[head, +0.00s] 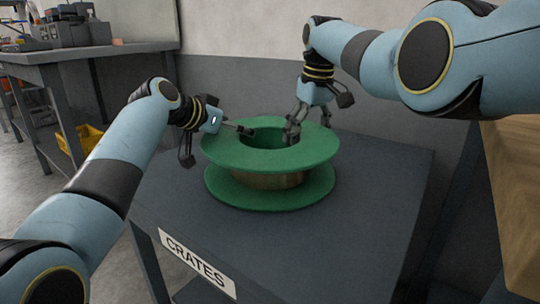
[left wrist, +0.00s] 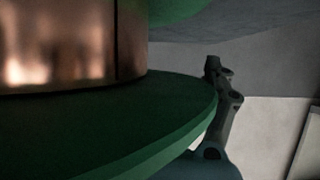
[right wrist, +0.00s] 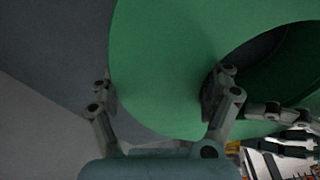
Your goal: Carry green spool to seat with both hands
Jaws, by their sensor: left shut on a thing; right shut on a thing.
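The green spool (head: 225,153) has two wide flanges and a copper winding (head: 268,181). It is upright over the dark grey table; whether it touches the top I cannot tell. The left wrist view shows the winding (left wrist: 65,45) and a green flange (left wrist: 130,130) close up. My left gripper (head: 238,129) is shut on the upper flange's left rim; one finger shows in its wrist view. My right gripper (head: 308,124) is shut on the far right rim. In the right wrist view the flange (right wrist: 165,60) lies between its fingers, one at the hole. I cannot make out a seat.
The table (head: 370,220) has a CRATES label (head: 197,264) on its front edge and bare room right of the spool. A wooden surface (head: 512,180) stands at the right. A workbench (head: 90,50) and a yellow bin (head: 78,145) are at the back left. A wall is behind.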

